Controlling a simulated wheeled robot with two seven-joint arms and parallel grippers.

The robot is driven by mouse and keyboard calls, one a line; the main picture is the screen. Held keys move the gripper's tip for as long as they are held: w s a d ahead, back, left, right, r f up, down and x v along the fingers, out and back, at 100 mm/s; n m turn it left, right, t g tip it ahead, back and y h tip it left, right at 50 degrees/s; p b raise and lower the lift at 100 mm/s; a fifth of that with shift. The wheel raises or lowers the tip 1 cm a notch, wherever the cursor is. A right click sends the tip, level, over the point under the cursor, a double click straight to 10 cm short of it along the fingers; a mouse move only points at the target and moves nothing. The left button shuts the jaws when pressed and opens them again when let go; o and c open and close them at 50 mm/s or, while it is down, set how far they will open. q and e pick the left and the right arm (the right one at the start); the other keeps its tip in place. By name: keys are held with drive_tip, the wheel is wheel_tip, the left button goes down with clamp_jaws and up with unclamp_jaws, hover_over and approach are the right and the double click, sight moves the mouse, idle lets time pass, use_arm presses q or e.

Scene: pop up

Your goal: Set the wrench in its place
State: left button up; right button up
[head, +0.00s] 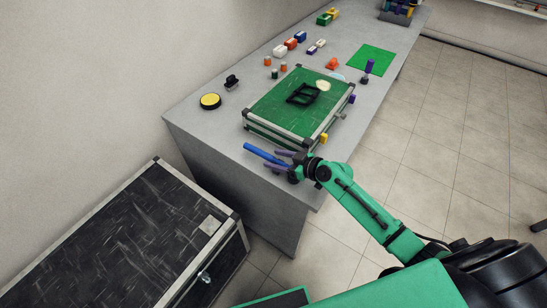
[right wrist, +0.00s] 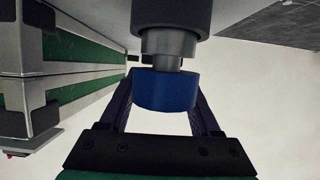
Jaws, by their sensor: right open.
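A long blue tool (head: 261,153) shows at the near end of the grey table, beside the green case; I cannot tell for sure that it is the wrench. My right gripper (head: 279,160) is at the tool's right end, with its dark purple fingers apart. In the right wrist view, a blue cylinder (right wrist: 165,91) with a grey metal neck and a wider dark part stands between or just beyond the open fingers. I cannot tell whether they touch it. The green case (head: 277,98) is closed, with silver edges. My left gripper is not in view.
A black frame (head: 302,94) and a pale round piece (head: 323,86) lie on the case. A yellow disc (head: 210,101) and several small coloured items stand on the grey table (head: 190,118). A black trunk (head: 120,235) stands at lower left. A green mat (head: 371,60) lies farther back.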

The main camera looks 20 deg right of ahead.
drive_tip(key=shift+x, duration=0.95)
drive_tip(key=shift+d, duration=0.1)
clamp_jaws()
idle(0.5)
